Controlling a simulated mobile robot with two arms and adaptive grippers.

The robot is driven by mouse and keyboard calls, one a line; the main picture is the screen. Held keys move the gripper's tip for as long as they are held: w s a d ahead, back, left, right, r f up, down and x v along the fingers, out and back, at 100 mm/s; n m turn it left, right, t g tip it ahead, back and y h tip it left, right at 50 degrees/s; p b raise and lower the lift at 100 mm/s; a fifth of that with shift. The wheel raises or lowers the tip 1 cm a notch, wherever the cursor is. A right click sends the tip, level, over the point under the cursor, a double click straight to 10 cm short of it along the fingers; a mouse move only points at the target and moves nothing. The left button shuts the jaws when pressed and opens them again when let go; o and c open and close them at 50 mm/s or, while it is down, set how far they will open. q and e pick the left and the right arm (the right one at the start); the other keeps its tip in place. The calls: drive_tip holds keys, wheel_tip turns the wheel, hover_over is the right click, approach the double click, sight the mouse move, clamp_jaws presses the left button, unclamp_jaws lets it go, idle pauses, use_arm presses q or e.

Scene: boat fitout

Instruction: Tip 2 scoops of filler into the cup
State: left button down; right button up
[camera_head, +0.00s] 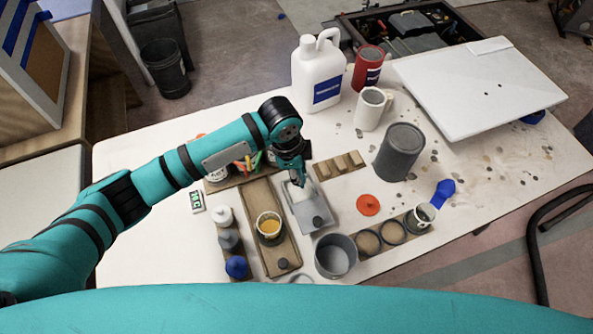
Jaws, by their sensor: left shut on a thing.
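White material (303,196) shows in the tray under the fingertips, with a dark round piece (318,222) at the near end. A cup with yellow-orange contents (269,226) stands on a wooden board left of the tray. An open grey cup (336,256) stands nearer, below the tray; its inside looks empty. I cannot tell which cup is the task's. My right gripper is not in view.
A wooden holder (381,248) with round openings and a jar (425,213) with a blue-handled tool (443,192) lies right of the grey cup. A dark grey can (399,152), white jug (318,75), mug (371,109) and red can (368,66) stand farther back. Small bottles (229,240) stand left.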

use_arm(q)
drive_tip(key=shift+f+b, duration=0.35)
drive_tip(key=shift+f, duration=0.15)
drive_tip(key=shift+f+b, duration=0.45)
drive_tip(key=shift+f, duration=0.05)
drive_tip(key=shift+f+b, duration=1.15)
drive_tip(key=shift+f, duration=1.45)
wheel_tip(320, 180, up, 9)
drive_tip(key=p, duration=0.9)
drive_tip(key=shift+f, duration=0.15)
drive_tip(key=shift+f, duration=0.1)
